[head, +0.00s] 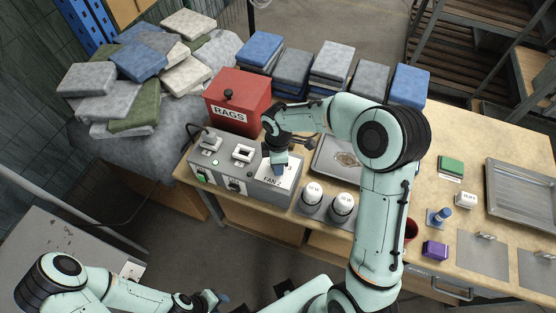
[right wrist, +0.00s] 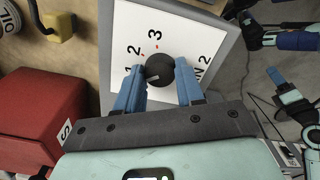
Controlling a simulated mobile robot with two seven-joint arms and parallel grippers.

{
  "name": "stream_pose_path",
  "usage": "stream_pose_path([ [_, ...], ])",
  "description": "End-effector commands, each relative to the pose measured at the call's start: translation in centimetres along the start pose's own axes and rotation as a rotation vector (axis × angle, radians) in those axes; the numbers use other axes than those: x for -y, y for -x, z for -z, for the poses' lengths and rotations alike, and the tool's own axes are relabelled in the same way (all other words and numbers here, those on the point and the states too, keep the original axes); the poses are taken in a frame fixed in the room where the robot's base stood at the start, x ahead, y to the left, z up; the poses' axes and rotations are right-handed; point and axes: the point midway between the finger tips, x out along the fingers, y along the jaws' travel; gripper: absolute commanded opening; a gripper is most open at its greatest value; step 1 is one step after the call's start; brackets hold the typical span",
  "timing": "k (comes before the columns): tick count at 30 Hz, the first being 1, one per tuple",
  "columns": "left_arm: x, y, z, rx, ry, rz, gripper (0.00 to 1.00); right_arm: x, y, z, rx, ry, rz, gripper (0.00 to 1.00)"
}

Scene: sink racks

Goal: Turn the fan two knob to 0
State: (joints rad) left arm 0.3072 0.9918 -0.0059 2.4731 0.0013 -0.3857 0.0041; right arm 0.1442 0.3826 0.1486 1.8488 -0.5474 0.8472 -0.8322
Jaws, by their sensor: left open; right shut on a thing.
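The fan two knob (right wrist: 159,70) is a round black knob on a white dial plate in the right wrist view. The digits 1, 2 and 3 show around it. A faint light mark on the knob points to the lower left, slightly below the 1; no 0 is visible. My right gripper (right wrist: 158,88) is shut on the knob, one blue finger on each side. In the head view my right gripper (head: 280,168) reaches down to the FAN 2 plate (head: 270,184) and hides the knob. My left gripper (head: 216,298) is open and empty at the bottom, away from the panel.
The grey control box (head: 215,172) carries other switches left of the plate. A red RAGS box (head: 238,98) stands close behind it. Two white-topped canisters (head: 342,204) and a metal tray (head: 340,158) are to the right. Folded cloths line the back edge.

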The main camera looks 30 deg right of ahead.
Motion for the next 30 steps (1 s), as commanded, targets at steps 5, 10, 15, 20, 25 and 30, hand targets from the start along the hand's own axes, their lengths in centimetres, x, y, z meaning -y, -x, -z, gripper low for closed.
stream_pose_path([
  [5,-0.5,1.0,0.5,-0.008,-0.003,-0.003,0.43,-0.1,0.2,0.0,0.000,0.162,-0.001,0.07],
  [10,-0.9,1.7,0.9,-0.013,-0.005,-0.005,0.43,-0.1,0.2,0.0,-0.001,0.302,-0.001,0.07],
  [15,-1.2,2.2,1.3,-0.018,-0.006,-0.006,0.43,-0.1,0.2,0.0,0.000,0.415,-0.001,0.07],
  [20,-1.4,2.6,1.5,-0.021,-0.008,-0.007,0.43,-0.1,0.2,0.0,0.000,0.488,-0.002,0.07],
  [25,-1.6,2.8,1.7,-0.023,-0.008,-0.008,0.43,-0.1,0.1,0.0,-0.001,0.532,-0.003,0.07],
  [30,-1.6,2.8,1.7,-0.024,-0.008,-0.008,0.43,-0.1,0.1,0.0,-0.001,0.550,-0.003,0.07],
])
